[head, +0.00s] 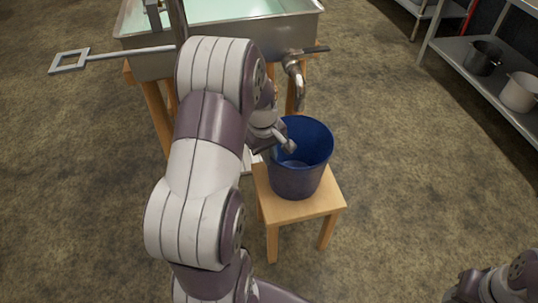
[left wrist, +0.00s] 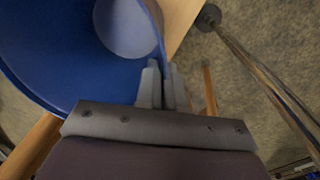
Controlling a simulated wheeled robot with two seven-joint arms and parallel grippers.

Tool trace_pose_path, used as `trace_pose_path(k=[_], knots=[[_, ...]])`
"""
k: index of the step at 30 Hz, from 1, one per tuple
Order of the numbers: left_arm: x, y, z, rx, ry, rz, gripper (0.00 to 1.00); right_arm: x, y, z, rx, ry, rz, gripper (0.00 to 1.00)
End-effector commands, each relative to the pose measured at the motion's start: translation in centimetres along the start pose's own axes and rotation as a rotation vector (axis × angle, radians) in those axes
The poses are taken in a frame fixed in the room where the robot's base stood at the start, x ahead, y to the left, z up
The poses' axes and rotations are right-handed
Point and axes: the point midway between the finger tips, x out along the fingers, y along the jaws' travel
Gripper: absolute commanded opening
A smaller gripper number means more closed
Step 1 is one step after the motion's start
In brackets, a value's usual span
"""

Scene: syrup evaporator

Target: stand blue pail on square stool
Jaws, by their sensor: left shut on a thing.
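The blue pail (head: 314,168) is upright over the square stool (head: 322,207), within its wooden top. Its base appears to rest on the stool, though a small gap cannot be ruled out. My left gripper (head: 288,146) is shut on the left side of the pail's rim. In the left wrist view the left gripper (left wrist: 163,88) has one finger on each side of the wall of the blue pail (left wrist: 62,50).
A metal evaporator pan (head: 228,32) with pale green liquid stands on a wooden frame behind the stool. Its spout and valve (head: 294,72) hang just behind the pail. A shelf (head: 462,62) at the right holds a dark pot (head: 482,58) and a pale pot (head: 519,92). The floor right of the stool is clear.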

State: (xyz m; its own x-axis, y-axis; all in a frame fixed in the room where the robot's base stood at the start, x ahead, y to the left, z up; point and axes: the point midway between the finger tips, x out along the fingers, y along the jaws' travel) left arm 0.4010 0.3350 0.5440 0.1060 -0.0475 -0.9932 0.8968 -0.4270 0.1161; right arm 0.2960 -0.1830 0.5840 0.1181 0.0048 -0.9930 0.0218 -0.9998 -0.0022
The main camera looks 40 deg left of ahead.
Motion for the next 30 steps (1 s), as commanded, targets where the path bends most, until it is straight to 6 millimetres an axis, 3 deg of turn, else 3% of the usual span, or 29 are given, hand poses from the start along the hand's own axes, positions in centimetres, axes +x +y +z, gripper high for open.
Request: trace_pose_path(k=[2,3,4,5,14,24,30], knots=[[0.2,0.0,0.0,0.000,0.000,0.000,0.00,0.0,0.0,0.0,0.000,0.000,0.000,0.43],[0.2,0.0,0.0,0.000,-0.001,-0.001,0.21,0.0,0.0,0.0,0.000,0.000,0.000,0.43],[0.2,0.0,0.0,0.000,-0.001,-0.001,0.31,0.0,0.0,0.0,0.000,0.000,0.000,0.43],[0.2,0.0,0.0,0.000,-0.001,-0.001,0.34,0.0,0.0,0.0,0.000,0.000,0.000,0.43],[-0.1,0.0,0.0,0.000,0.000,0.000,0.34,0.0,0.0,0.0,0.000,0.000,0.000,0.43],[-8.7,0.1,-0.1,0.000,0.001,0.001,0.34,-4.2,0.0,-0.5,0.000,0.000,0.000,0.43],[-11.7,0.1,0.0,0.001,0.000,0.000,0.34,-5.3,0.0,-0.6,0.000,0.000,0.000,0.43]])
